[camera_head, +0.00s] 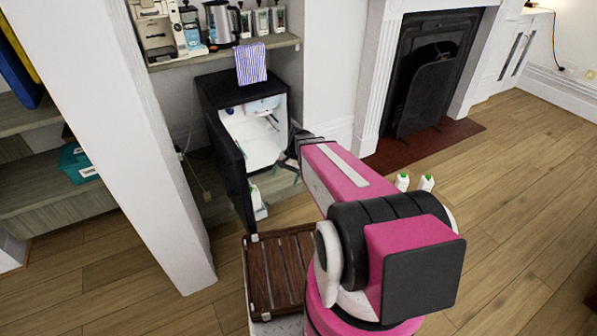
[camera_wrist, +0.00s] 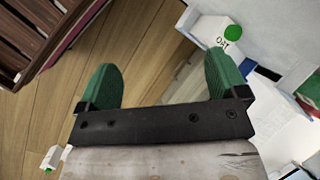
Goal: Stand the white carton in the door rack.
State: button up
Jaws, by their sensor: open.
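The small black fridge (camera_head: 222,90) stands open, its door (camera_head: 229,165) swung out toward me. A white carton with a green cap (camera_head: 254,193) appears to stand in the white rack (camera_head: 262,213) low on the door's inner side. In the wrist view this carton (camera_wrist: 207,27) has dark lettering and sits beyond the right finger. My gripper (camera_wrist: 163,82) is open, with nothing between its green fingers. In the head view the gripper (camera_head: 288,160) is near the fridge opening, partly hidden by my arm. Whether a finger touches the carton cannot be told.
Two more green-capped cartons (camera_head: 403,182) (camera_head: 427,183) show behind my arm, their lower parts hidden. A slatted brown wooden top (camera_head: 275,270) lies left of my arm. A striped cloth (camera_head: 251,64) hangs above the fridge. A white pillar (camera_head: 130,130) stands left. Wooden floor is clear at right.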

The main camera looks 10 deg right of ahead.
jog(key=s+d+r+n+t+h, duration=0.2)
jog(key=s+d+r+n+h, duration=0.2)
jog(key=s+r, duration=0.3)
jog(key=shift+s+d+r+n, duration=0.2)
jog(key=shift+s+r+n, duration=0.1)
jog(key=shift+r+n, duration=0.5)
